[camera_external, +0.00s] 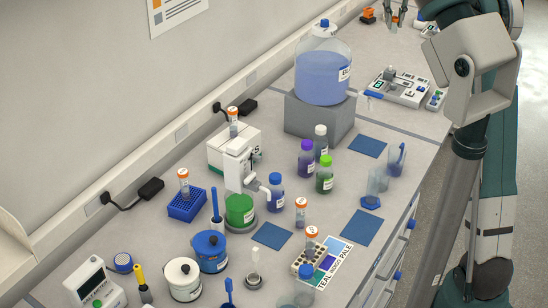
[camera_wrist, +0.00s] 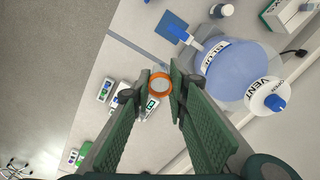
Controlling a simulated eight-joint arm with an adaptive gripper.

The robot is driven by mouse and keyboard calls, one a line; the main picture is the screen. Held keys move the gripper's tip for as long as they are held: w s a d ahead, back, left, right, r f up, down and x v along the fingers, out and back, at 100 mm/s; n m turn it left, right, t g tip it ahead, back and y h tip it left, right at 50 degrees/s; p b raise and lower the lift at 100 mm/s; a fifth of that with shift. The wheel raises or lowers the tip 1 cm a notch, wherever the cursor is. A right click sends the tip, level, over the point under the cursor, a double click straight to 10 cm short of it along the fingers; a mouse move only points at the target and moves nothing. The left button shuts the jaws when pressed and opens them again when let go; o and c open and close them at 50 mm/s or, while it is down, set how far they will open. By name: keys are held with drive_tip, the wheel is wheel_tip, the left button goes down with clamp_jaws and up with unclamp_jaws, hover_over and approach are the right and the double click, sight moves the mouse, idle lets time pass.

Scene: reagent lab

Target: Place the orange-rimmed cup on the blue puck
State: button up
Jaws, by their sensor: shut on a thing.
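The orange-rimmed cup (camera_wrist: 160,84) shows in the wrist view as an orange ring with a pale inside, between my two fingertips. My gripper (camera_wrist: 161,88) is shut on it. In the external view my gripper (camera_external: 398,20) is at the top right edge, over the far end of the bench, and the cup cannot be clearly made out there. A round blue puck-like thing with a grey top (camera_external: 123,262) lies at the near left of the bench, far from my gripper. A blue hexagonal base (camera_external: 371,202) under a clear cylinder is at the right edge.
A large blue carboy (camera_external: 323,75) stands on a grey block (camera_external: 318,118), between my gripper and the near bench. Several bottles, jars and orange-capped tubes crowd the middle. Flat blue pads (camera_external: 367,146) lie clear. A white instrument tray (camera_external: 400,87) is near the far right edge.

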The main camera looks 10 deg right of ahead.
drive_tip(key=w+a+n, duration=0.1)
drive_tip(key=a+n, duration=0.4)
drive_tip(key=a, duration=2.6)
drive_tip(key=s+a+n, duration=0.2)
drive_tip(key=s+a, duration=0.2)
drive_tip(key=a, duration=0.9)
drive_tip(key=s+a+n, duration=0.3)
drive_tip(key=a, duration=1)
drive_tip(key=s+a+n, duration=0.2)
drive_tip(key=s+a, duration=0.6)
drive_tip(key=a, duration=0.4)
drive_tip(key=s+a+n, duration=0.2)
drive_tip(key=s+a, duration=0.6)
drive_tip(key=a, duration=0.4)
drive_tip(key=s+a+n, duration=0.5)
drive_tip(key=s+a, duration=1.4)
drive_tip(key=s, duration=0.3)
wheel_tip(320, 180, down, 32)
drive_tip(key=shift+f, duration=0.1)
drive_tip(key=shift+f+p, duration=0.4)
drive_tip(key=shift+f, duration=2.65)
